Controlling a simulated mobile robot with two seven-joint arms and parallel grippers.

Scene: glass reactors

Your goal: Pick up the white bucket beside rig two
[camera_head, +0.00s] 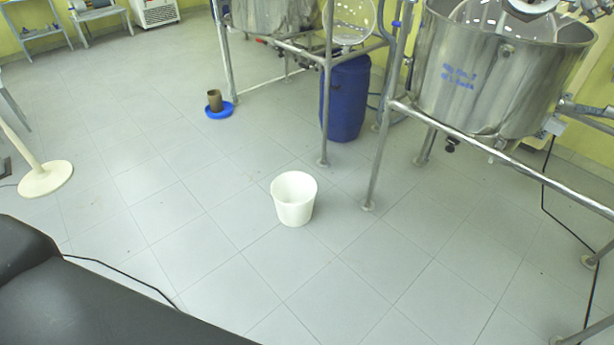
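A white bucket (293,211) stands upright on the grey tiled floor near the middle of the head view. Its open top faces up, and it looks empty. It stands in front of the metal rigs, left of the near leg of the right-hand rig (385,140). I cannot tell from any label which rig is rig two. Neither of my grippers is in view.
A blue drum (345,97) stands behind the bucket under the frame. A blue dish (219,111) with a brown container (215,99) lies farther back. A steel vessel (490,75) hangs in the right-hand rig. A black cable (125,275) crosses the floor at left. Floor around the bucket is clear.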

